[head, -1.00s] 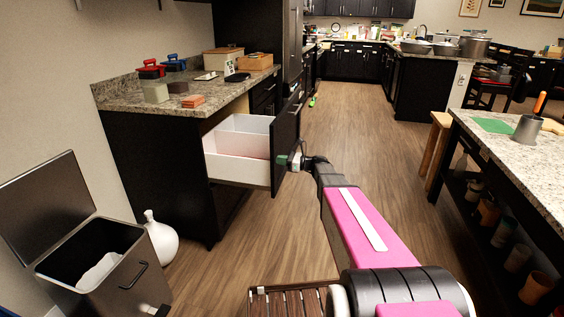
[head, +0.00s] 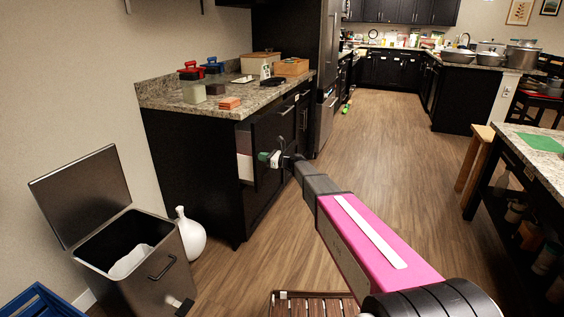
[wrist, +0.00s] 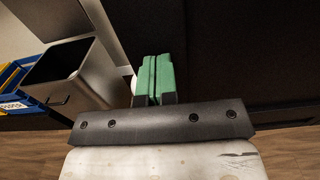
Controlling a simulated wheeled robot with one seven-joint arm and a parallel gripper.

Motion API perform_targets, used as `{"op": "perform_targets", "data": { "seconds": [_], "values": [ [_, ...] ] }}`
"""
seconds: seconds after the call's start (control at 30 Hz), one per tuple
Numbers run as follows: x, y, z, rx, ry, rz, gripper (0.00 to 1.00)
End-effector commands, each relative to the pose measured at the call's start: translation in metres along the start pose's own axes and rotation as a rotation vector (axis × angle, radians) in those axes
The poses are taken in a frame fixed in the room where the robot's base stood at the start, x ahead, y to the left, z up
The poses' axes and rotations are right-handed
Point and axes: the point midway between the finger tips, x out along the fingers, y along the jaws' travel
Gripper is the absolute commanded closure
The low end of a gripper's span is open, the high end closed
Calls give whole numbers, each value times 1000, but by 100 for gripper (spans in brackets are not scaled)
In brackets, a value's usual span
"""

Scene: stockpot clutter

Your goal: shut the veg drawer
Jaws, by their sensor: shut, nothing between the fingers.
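The veg drawer (head: 272,142) is a dark-fronted drawer with white sides in the black counter unit. It stands a short way out, with a strip of its pale side showing behind the front. My gripper (head: 264,157) is at the drawer front, with its green fingertips close against the dark face. In the wrist view the green fingers (wrist: 153,76) are pressed together with nothing between them, and a dark panel fills the right side. I cannot tell whether the fingertips touch the front. The drawer's inside is hidden.
An open metal bin (head: 134,254) and a white vase (head: 190,237) stand left of the unit. A slatted wooden stool (head: 312,304) is low in front. A granite-topped table (head: 540,150) is at the right. The wood floor between is clear.

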Motion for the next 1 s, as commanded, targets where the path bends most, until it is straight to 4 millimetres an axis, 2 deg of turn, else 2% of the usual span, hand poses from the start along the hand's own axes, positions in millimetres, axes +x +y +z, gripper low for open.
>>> {"op": "perform_targets", "data": {
  "seconds": [0.03,0.2,0.4,0.6,1.0],
  "values": [
    [18,-3,-1,0,0,2,100],
    [59,-2,-1,0,0,2,100],
    [87,-1,0,0,0,0,100],
    [98,0,0,0,0,0,100],
    [103,-1,1,0,-2,1,100]
  ]
}}
